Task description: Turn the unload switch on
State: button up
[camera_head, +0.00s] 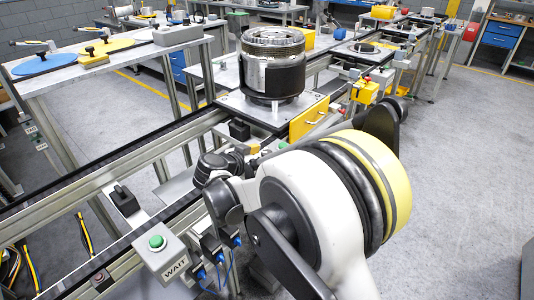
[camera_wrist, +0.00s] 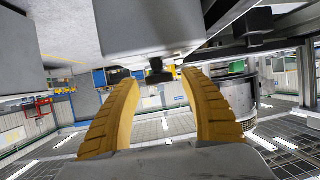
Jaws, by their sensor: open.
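In the wrist view my gripper (camera_wrist: 155,78) is open, with its two curved yellow fingers apart. A small black switch knob (camera_wrist: 160,72) on a grey box (camera_wrist: 150,25) shows between and just beyond the fingertips. I see no contact with the fingers. No label on this box is readable. In the head view my gripper is mostly hidden behind my arm, with a bit of yellow finger (camera_head: 241,149) showing. Close to it a small black switch (camera_head: 239,129) sits on the conveyor rail. I cannot read the switch's position.
A box with a green button marked WAIT (camera_head: 160,255) and another black switch (camera_head: 123,200) stand along the conveyor's near edge. A metal clutch drum (camera_head: 272,60) stands on a pallet (camera_head: 316,108) behind my gripper. The grey floor right of the conveyor is clear.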

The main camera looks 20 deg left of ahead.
jog(key=v, duration=1.1)
jog(key=shift+s+f, duration=0.1)
jog(key=s+d+r+n+g, duration=0.1)
jog(key=d+r+g, duration=0.15)
jog(key=d, duration=1.15)
jog(key=s+d+r+n+g, duration=0.1)
jog(key=d+r+g, duration=0.15)
jog(key=d, duration=1.15)
jog(key=s+d+f+n+y, duration=0.1)
jog(key=s+d+f+y, duration=0.1)
jog(key=s+d, duration=1.3)
jog(key=s+y, duration=0.1)
jog(key=s, duration=0.1)
jog(key=shift+s+d+f+g+y, duration=0.2)
jog(key=shift+s+d+g+y, duration=0.1)
jog(key=shift+s+d+g, duration=0.1)
